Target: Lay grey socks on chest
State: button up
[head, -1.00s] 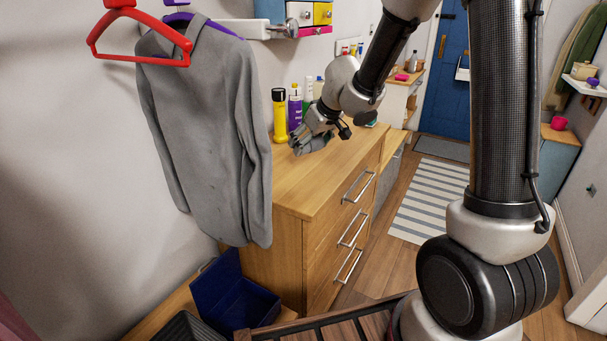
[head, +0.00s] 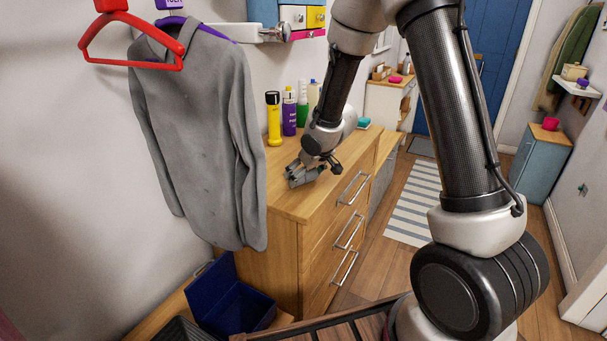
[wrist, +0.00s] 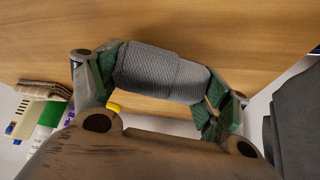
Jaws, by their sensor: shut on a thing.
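The grey socks (wrist: 162,72) are a ribbed, rolled bundle. In the wrist view my gripper (wrist: 160,80) is shut on them, with a green-padded finger at each end of the bundle. The wooden chest (head: 292,200) has several drawers with silver handles, and its top also fills the wrist view (wrist: 230,30). In the head view my gripper (head: 304,175) is low over the chest top, pointing down. The socks are mostly hidden there by the gripper. I cannot tell whether they touch the wood.
Yellow (head: 273,120), purple (head: 289,112) and green (head: 302,110) bottles stand at the chest's wall side. A grey jacket (head: 200,130) hangs at the left, near the chest. A dark blue open box (head: 228,300) is below. The front of the chest top is clear.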

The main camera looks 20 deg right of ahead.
jog(key=shift+f, duration=0.15)
jog(key=o, duration=1)
jog(key=shift+r, duration=0.25)
jog(key=v, duration=1.1)
jog(key=shift+s+d+r, duration=0.15)
jog(key=shift+s+r, duration=0.1)
jog(key=shift+r, duration=0.1)
